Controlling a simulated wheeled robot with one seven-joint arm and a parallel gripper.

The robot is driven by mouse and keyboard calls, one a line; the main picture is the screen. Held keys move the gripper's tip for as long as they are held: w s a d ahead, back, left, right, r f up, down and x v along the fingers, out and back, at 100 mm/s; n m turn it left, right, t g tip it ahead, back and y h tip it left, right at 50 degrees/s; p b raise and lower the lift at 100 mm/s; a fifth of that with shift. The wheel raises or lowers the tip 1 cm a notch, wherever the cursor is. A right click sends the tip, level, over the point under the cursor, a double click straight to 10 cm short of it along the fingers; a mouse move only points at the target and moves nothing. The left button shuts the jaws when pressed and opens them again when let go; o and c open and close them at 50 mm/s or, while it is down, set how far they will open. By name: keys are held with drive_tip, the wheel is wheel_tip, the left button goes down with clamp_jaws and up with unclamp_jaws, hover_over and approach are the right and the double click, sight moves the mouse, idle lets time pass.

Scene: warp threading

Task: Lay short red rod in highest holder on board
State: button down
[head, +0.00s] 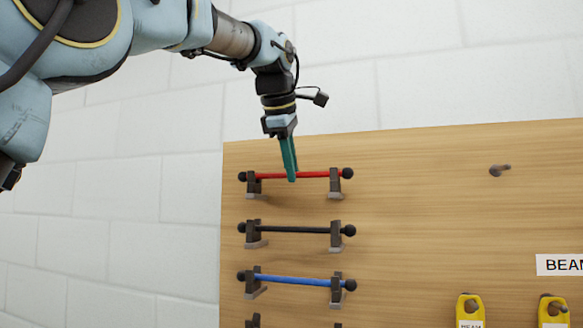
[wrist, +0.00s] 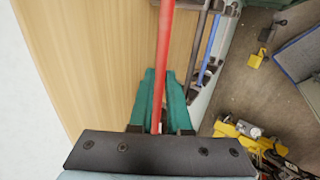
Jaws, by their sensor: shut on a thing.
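The short red rod (head: 313,174) with black ball ends lies across the two dark brackets of the highest holder (head: 335,184) on the wooden board (head: 420,190). My gripper (head: 291,178) comes down from above, and its green fingers are shut on the rod near its middle. In the wrist view the red rod (wrist: 165,60) runs between the green fingers (wrist: 160,105). I cannot tell whether the rod rests fully in both brackets.
Below it, a black rod (head: 300,230) and a blue rod (head: 300,280) lie in lower holders. Yellow tags (head: 470,308) hang at the lower right. The board between is clear.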

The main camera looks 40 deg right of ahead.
drive_tip(key=shift+f+b, duration=0.4)
drive_tip(key=shift+f, duration=0.05)
idle(0.3)
drive_tip(key=c, duration=0.8)
unclamp_jaws()
drive_tip(key=v, duration=1)
drive_tip(key=shift+s+a+r, duration=0.1)
drive_tip(key=shift+a+r, duration=0.1)
drive_tip(key=shift+r, duration=0.15)
